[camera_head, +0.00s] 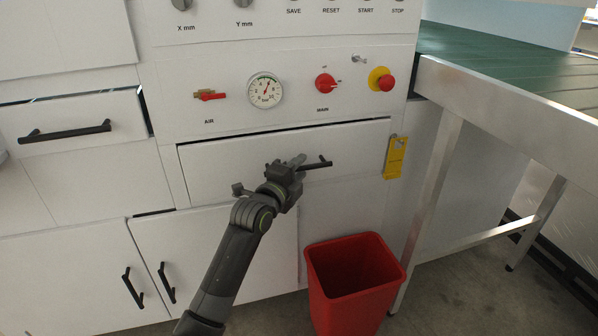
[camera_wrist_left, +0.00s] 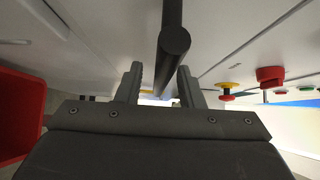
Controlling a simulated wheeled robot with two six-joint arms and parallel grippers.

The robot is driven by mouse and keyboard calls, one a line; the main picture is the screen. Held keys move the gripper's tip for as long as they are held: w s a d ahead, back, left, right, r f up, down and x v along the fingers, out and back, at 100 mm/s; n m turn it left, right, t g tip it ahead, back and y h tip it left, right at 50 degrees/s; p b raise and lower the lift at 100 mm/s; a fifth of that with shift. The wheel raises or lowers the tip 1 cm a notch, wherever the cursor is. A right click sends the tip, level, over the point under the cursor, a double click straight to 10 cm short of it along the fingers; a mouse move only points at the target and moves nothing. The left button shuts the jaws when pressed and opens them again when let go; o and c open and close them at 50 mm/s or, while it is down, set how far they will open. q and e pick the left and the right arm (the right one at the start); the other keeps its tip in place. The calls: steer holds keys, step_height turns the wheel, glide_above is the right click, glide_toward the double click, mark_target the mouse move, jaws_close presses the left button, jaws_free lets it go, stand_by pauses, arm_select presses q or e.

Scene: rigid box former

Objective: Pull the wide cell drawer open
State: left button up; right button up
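The wide cell drawer (camera_head: 225,155) is a white front below the gauge panel, with a thin dark gap along its top edge. Its dark bar handle (camera_head: 318,164) shows to the right of my left gripper (camera_head: 296,163), which hides the rest of it. In the left wrist view the handle (camera_wrist_left: 172,25) comes in from the top and runs in between the two fingers of my left gripper (camera_wrist_left: 161,85). The fingers stand apart, with a visible gap on the left side of the bar. My right gripper is in neither view.
A red bin (camera_head: 350,275) stands on the floor below the drawer's right part. A yellow tag (camera_head: 395,157) hangs at the drawer's right end. A metal-legged green-topped table (camera_head: 500,105) stands at right. Another handled drawer (camera_head: 65,133) and lower cabinet doors (camera_head: 215,240) lie left and below.

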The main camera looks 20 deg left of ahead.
arm_select(q)
steer(key=shift+w, duration=0.2)
jaws_close()
stand_by(0.4)
